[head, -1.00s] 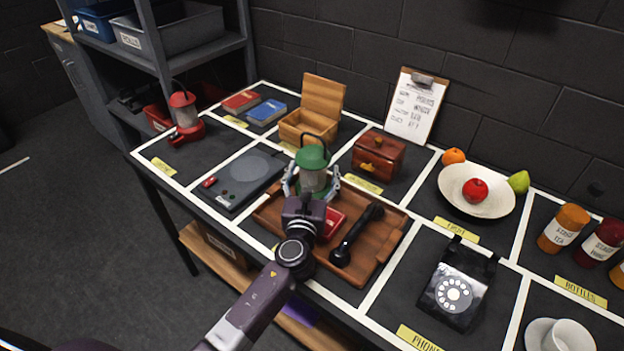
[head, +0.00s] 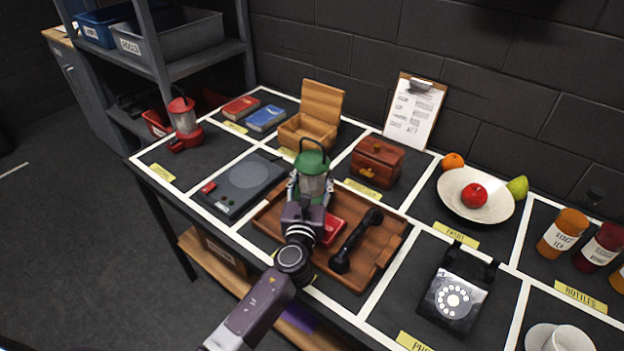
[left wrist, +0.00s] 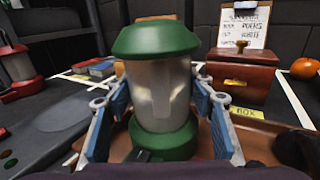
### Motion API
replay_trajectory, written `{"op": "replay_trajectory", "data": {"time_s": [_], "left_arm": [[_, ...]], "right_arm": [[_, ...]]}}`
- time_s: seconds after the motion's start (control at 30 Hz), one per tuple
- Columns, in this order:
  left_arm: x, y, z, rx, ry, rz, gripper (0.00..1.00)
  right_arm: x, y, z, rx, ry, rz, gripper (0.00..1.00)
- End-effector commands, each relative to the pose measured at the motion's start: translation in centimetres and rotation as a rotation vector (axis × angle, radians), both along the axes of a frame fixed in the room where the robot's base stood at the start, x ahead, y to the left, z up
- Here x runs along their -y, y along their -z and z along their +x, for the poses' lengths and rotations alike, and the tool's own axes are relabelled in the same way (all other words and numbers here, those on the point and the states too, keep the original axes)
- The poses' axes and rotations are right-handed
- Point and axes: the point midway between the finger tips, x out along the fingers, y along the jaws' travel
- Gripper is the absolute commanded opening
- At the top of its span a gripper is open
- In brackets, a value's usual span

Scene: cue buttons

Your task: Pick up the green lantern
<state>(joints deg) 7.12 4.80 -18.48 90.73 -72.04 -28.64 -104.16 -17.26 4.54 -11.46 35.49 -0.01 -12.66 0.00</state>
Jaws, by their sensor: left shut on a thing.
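The green lantern (head: 313,172) has a green cap and base, a clear middle and a dark wire handle. It is upright at the back left of the wooden tray (head: 383,272). My left gripper (head: 308,188) is shut on it. In the left wrist view the lantern (left wrist: 157,85) stands between the blue finger pads of my gripper (left wrist: 160,115), one on each side. I cannot tell whether its base touches the tray. My right gripper is not in view.
The tray also holds a red box (head: 332,228) and a black handset (head: 356,240). A grey device (head: 240,184) lies to the left. A wooden chest (head: 378,160) and an open wooden box (head: 309,130) stand behind. A red lantern (head: 184,122) is at the far left.

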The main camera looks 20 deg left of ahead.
Motion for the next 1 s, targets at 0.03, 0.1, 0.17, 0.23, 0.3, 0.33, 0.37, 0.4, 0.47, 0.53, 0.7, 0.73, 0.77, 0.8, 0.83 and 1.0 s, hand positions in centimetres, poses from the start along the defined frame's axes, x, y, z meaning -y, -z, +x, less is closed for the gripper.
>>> {"op": "replay_trajectory", "data": {"time_s": [0.03,0.1,0.17,0.23,0.3,0.33,0.37,0.4,0.47,0.53,0.7,0.73,0.77,0.8,0.83,1.0], "left_arm": [[0.0,-0.9,0.1,0.007,0.000,0.001,0.05],[0.0,-1.7,0.1,0.008,0.001,-0.001,0.05],[0.0,-2.6,0.1,0.009,0.001,0.000,0.05],[0.1,-3.9,0.1,0.010,0.003,0.001,0.05],[0.0,-5.6,0.1,0.011,0.001,0.000,0.05],[0.0,-6.5,0.1,0.012,0.002,0.000,0.05],[0.0,-7.2,0.1,0.011,0.002,0.000,0.05],[0.0,-8.4,0.1,0.013,0.002,0.000,0.05],[0.1,-10.2,0.1,0.014,0.003,0.001,0.05],[0.0,-12.1,0.1,0.014,0.003,0.001,0.05],[0.0,-16.0,0.1,0.012,0.002,0.001,0.05],[0.0,-16.6,0.1,0.012,0.002,0.000,0.05],[0.1,-17.1,0.1,0.011,0.003,0.002,0.05],[0.0,-17.8,0.1,0.010,0.003,0.001,0.05],[0.0,-18.2,0.1,0.011,0.002,0.001,0.05],[0.0,-19.7,0.1,0.008,0.001,0.000,0.05]], "right_arm": [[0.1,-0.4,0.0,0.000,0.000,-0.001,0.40],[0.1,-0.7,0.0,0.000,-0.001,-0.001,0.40],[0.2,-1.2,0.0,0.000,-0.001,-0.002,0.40],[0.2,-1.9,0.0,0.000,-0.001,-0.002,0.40],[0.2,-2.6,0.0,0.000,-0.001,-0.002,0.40],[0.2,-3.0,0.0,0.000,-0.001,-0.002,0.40],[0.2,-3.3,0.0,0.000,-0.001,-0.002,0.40],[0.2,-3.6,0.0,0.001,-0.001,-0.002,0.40],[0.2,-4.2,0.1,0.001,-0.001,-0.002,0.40],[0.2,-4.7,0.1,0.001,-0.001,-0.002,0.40],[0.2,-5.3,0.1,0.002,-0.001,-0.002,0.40],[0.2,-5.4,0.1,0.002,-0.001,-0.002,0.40],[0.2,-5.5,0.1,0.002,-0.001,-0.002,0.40],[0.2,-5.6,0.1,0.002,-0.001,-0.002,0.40],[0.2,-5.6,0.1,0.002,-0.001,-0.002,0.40],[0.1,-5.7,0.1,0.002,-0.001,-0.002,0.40]]}}
